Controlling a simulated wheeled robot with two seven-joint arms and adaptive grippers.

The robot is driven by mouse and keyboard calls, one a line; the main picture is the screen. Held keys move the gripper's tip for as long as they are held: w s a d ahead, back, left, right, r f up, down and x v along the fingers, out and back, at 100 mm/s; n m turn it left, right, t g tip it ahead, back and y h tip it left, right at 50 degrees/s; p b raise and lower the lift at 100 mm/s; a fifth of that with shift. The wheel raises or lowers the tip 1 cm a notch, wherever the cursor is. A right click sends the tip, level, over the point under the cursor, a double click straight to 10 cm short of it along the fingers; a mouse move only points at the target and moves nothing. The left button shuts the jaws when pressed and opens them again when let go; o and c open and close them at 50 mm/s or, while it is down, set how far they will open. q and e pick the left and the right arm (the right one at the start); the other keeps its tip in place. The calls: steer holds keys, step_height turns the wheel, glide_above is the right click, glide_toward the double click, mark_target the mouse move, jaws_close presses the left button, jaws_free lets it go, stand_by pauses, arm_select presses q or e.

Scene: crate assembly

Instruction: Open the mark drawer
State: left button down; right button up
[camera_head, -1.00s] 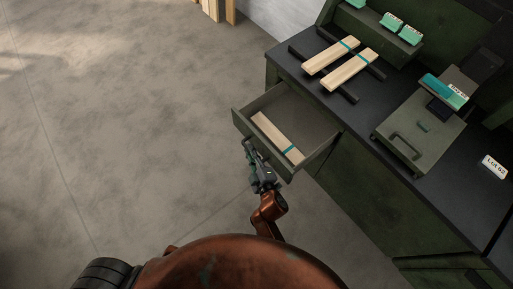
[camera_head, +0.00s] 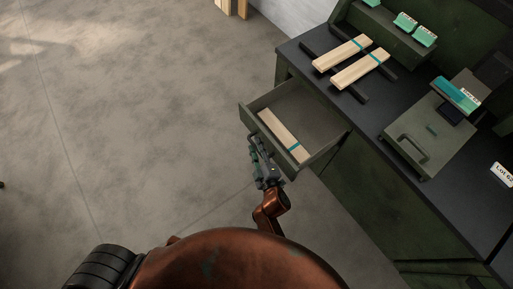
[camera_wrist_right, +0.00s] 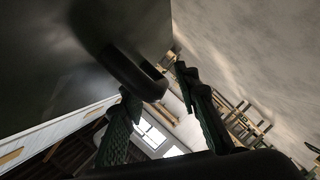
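The drawer (camera_head: 320,157) under the dark worktop stands pulled out. A pale wood slat with a teal band (camera_head: 280,133) lies inside it. My right gripper (camera_head: 255,148) is at the outer face of the drawer front, and its fingers are at the handle there. In the right wrist view the dark curved handle (camera_wrist_right: 133,68) reaches between the two spread fingertips of the gripper (camera_wrist_right: 157,84). A narrow gap shows beside the right-hand finger, so it looks open around the handle. Contact is hard to judge. My left gripper is out of view.
The worktop (camera_head: 385,110) holds two banded slats (camera_head: 343,53) (camera_head: 360,69) across dark rails. A grey-green case with a handle (camera_head: 430,135), a teal-topped block (camera_head: 456,95) and a white label (camera_head: 502,174) are to the right. The concrete floor on the left is clear.

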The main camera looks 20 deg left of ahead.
steer(key=v, duration=1.2)
stand_by(0.3)
